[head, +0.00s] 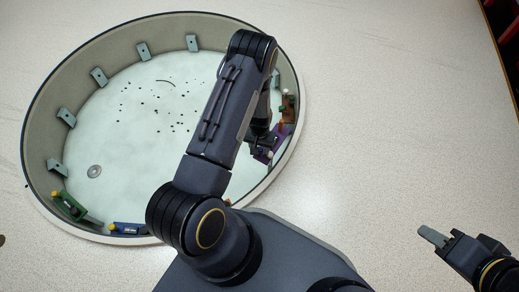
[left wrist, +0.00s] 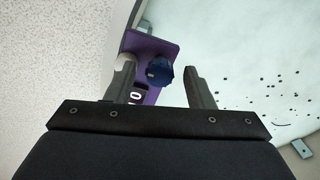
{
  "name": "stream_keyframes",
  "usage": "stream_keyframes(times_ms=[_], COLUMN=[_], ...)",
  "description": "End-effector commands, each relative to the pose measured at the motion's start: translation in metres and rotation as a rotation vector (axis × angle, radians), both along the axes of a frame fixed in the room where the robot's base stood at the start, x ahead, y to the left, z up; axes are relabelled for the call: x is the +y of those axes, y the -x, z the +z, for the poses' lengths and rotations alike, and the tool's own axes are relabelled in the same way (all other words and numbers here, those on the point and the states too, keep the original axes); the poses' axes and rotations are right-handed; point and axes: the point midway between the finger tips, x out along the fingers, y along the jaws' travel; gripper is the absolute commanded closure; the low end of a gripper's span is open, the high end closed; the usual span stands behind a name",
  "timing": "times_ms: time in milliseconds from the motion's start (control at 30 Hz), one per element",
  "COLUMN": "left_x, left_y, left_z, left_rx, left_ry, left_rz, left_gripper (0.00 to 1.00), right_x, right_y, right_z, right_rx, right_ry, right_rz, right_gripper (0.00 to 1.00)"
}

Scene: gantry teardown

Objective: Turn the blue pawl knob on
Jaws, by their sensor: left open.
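The blue pawl knob (left wrist: 159,70) is on a purple plate (left wrist: 148,45) in the left wrist view. A black label with white marks (left wrist: 138,92) is on the plate below the knob. My left gripper (left wrist: 160,72) is open, one finger to each side of the knob, with a visible gap at the right; contact cannot be told. A pale round part shows behind the left finger. In the head view the purple plate (head: 264,157) is at the right inner wall, partly hidden by my left gripper (head: 262,143). My right gripper (head: 432,236) is far off at the right; its jaw gap is unclear.
A round walled pit (head: 45,100) has grey brackets (head: 142,50) along its wall. A green unit (head: 68,206) and a blue unit (head: 128,229) are at its lower left. A grey ring (head: 94,171) lies on the floor.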

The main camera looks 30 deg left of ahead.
Motion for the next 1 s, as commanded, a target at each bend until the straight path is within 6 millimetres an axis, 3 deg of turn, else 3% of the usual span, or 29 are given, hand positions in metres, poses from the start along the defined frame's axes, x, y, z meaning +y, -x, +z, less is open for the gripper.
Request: stream_keyframes(times_ms=[300, 633, 1000], left_x=[-0.0002, -0.0002, -0.0004], left_y=[-0.0003, -0.0003, -0.0004], left_z=[-0.0025, -0.0023, -0.0026], left_rx=[-0.001, -0.001, -0.001], left_ry=[0.001, 0.001, 0.001], left_rz=[0.000, 0.000, -0.063], left_gripper=[0.53, 0.96, 0.96], right_x=[0.0000, -0.0001, 0.0000], right_y=[0.0000, 0.0000, 0.0000], right_z=[-0.0008, -0.0009, -0.0025], right_rx=[0.000, 0.000, 0.000], right_ry=[0.000, 0.000, 0.000], right_rz=[0.000, 0.000, 0.000], right_gripper=[0.64, 0.64, 0.64])
